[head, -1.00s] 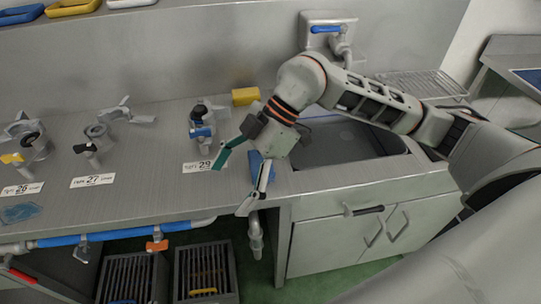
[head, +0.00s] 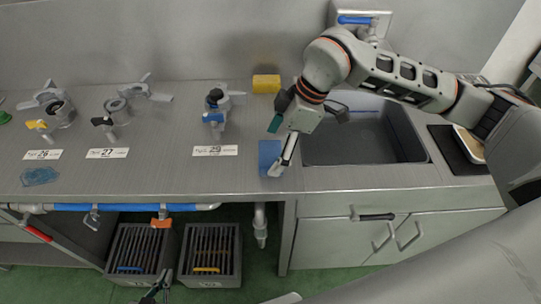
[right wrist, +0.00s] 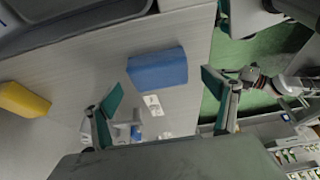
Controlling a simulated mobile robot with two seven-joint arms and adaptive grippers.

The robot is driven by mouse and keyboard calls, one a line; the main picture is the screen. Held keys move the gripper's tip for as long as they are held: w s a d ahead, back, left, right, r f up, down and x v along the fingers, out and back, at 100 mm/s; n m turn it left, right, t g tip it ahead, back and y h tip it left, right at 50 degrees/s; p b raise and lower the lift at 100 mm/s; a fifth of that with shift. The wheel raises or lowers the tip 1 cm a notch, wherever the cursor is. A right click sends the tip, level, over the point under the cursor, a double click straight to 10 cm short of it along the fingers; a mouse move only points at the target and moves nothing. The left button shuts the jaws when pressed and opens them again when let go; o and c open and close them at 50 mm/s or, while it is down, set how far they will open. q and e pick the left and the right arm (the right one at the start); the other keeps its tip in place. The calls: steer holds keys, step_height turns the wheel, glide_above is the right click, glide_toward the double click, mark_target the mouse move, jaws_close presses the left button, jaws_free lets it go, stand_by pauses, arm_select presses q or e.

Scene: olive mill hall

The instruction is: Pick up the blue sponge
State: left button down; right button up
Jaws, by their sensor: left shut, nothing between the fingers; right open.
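The blue sponge (head: 269,156) lies on the steel counter near its front edge, left of the sink and right of the label 29. My right gripper (head: 280,145) is open beside and over it, and partly hides its right side. In the right wrist view the blue sponge (right wrist: 158,69) shows ahead of the spread fingers of my right gripper (right wrist: 161,93), roughly between them, with nothing held. My left gripper (head: 160,286) is shut and empty at the bottom edge of the head view, low in front of the counter.
A yellow sponge (head: 266,84) lies at the back of the counter; it also shows in the right wrist view (right wrist: 22,100). The sink (head: 365,135) is to the right. Dark crates (head: 210,252) stand below.

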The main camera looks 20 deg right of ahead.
mark_target(270, 153)
steer(key=shift+x, duration=1.3)
steer(key=c, duration=1)
steer(key=shift+r, duration=0.1)
step_height(270, 153, up, 20)
steer(key=shift+f, duration=0.1)
steer(key=shift+o, duration=0.7)
steer(key=shift+c, duration=1)
